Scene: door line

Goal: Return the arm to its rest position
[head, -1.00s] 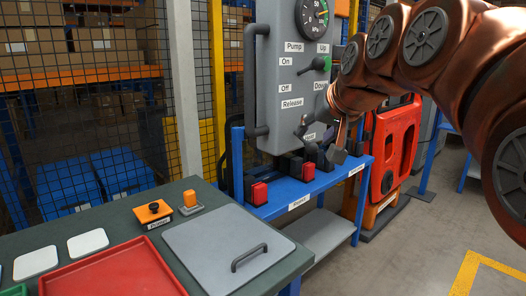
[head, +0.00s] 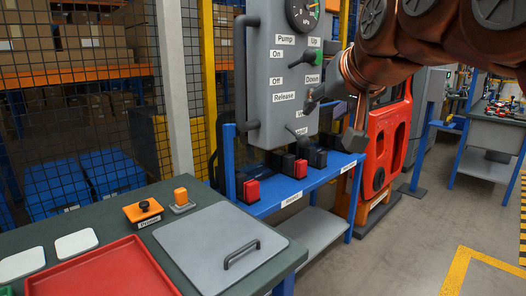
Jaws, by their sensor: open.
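My arm comes in from the upper right in copper-coloured links. My gripper (head: 333,118) is open and empty, in front of the right part of the grey control panel (head: 268,90). Its dark fingers are spread, one to the left near the panel's lower labels, one pointing down above the blue shelf. It covers part of the panel's lower right labels. I cannot tell how far it is from the panel face.
Below the panel, a blue shelf (head: 284,202) bears red and black blocks. At front left, a workbench holds a grey lid (head: 215,245), a red tray (head: 100,275) and an orange button box (head: 144,212).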

